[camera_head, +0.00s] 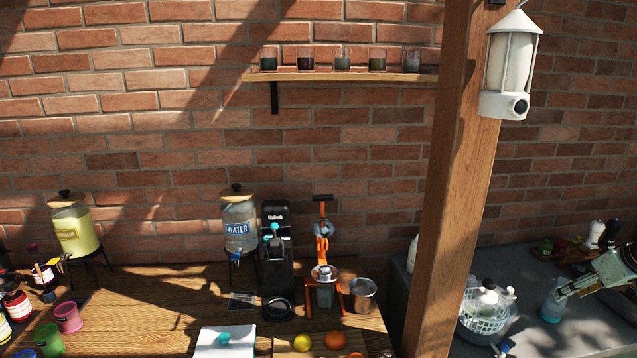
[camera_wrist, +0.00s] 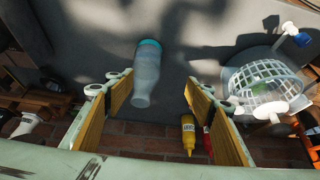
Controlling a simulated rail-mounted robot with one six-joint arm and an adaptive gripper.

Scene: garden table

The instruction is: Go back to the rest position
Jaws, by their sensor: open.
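My gripper (camera_head: 562,291) is at the far right of the head view, above the grey counter (camera_head: 585,335). In the wrist view, my gripper (camera_wrist: 158,88) is open, with its two yellow-padded fingers wide apart and nothing clamped between them. A translucent pale bottle with a teal cap (camera_wrist: 147,75) appears between and beyond the fingertips in the wrist view, apart from both pads. In the head view a pale blue vessel (camera_head: 552,308), seemingly the same bottle, stands on the counter right by the fingertips.
A white basket (camera_head: 484,318) with items in it is left of my gripper; it also shows in the wrist view (camera_wrist: 265,85). A yellow bottle (camera_wrist: 188,135) is near the right finger. A wooden post (camera_head: 455,180) separates the counter from the wooden table (camera_head: 150,325).

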